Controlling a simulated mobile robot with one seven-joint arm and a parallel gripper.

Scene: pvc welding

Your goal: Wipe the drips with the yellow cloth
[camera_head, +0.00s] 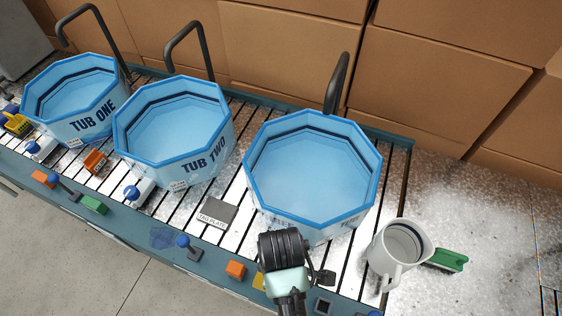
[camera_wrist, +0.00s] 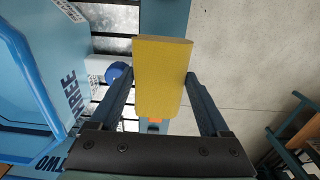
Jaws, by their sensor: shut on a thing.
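My gripper (camera_wrist: 158,76) is shut on the yellow cloth (camera_wrist: 162,60), a flat block-like piece held between the two fingers in the wrist view. In the head view my gripper (camera_head: 284,292) is at the bench's front edge, in front of the third tub (camera_head: 312,172); a small yellow patch (camera_head: 258,282) shows beside it, and I cannot tell whether it is the cloth. A bluish wet-looking patch (camera_head: 162,238) lies on the teal front rail, left of my gripper. It may be the drips. Whether the cloth touches anything is unclear.
Tub one (camera_head: 75,100) and tub two (camera_head: 172,132), both with water, stand on the slatted bench. A blue-knobbed valve (camera_head: 187,245) and an orange block (camera_head: 235,269) sit along the front. A white jug (camera_head: 395,252) and green brush (camera_head: 446,261) are at right.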

